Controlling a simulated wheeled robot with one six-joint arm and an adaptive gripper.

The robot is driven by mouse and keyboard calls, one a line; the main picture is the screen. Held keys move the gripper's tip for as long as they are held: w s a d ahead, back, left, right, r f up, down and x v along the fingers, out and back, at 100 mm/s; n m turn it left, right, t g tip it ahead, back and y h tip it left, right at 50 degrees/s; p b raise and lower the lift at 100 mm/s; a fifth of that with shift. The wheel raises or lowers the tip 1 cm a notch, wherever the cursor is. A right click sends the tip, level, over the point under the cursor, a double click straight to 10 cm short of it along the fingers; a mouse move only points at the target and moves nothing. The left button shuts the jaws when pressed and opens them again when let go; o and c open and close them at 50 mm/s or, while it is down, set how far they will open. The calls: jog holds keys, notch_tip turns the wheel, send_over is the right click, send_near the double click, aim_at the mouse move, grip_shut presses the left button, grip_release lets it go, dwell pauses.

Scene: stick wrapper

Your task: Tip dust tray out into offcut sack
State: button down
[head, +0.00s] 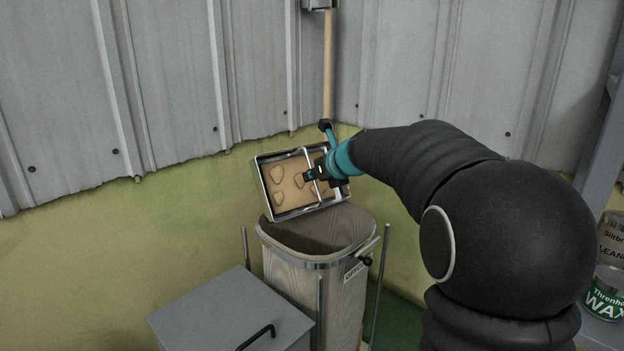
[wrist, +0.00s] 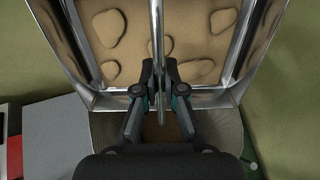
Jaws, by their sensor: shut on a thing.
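The dust tray (head: 265,186) is a shiny metal tray with a tan bed of dust and several lumps in it. It is tilted steeply above the back rim of the offcut sack. My gripper (head: 312,174) is shut on the tray's thin metal handle bar; in the wrist view my gripper (wrist: 159,88) pinches that bar, with the tray (wrist: 238,45) beyond it. The dust still shows in the tray. The offcut sack (head: 290,268) is a pale upright bag held open by a metal hoop, its mouth directly below the tray. The sack's bottom is hidden.
A grey box (head: 232,312) with a black handle stands front left of the sack. Thin metal posts (head: 378,295) surround the sack. A wooden pole (head: 328,70) stands behind against the corrugated wall. A wax tin (head: 604,294) is at far right.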

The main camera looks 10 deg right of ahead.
jog(key=shift+s+d+r+t, duration=0.1)
jog(key=shift+s+t, duration=0.3)
jog(key=shift+t, duration=0.1)
dwell(0.4)
jog(key=shift+s+d+t+y, duration=0.1)
jog(key=shift+s+t+y, duration=0.15)
jog(key=shift+t+y, duration=0.05)
dwell(0.6)
jog(key=shift+s+d+t+y, duration=0.3)
jog(key=shift+s+t, duration=0.35)
jog(key=shift+t, duration=0.15)
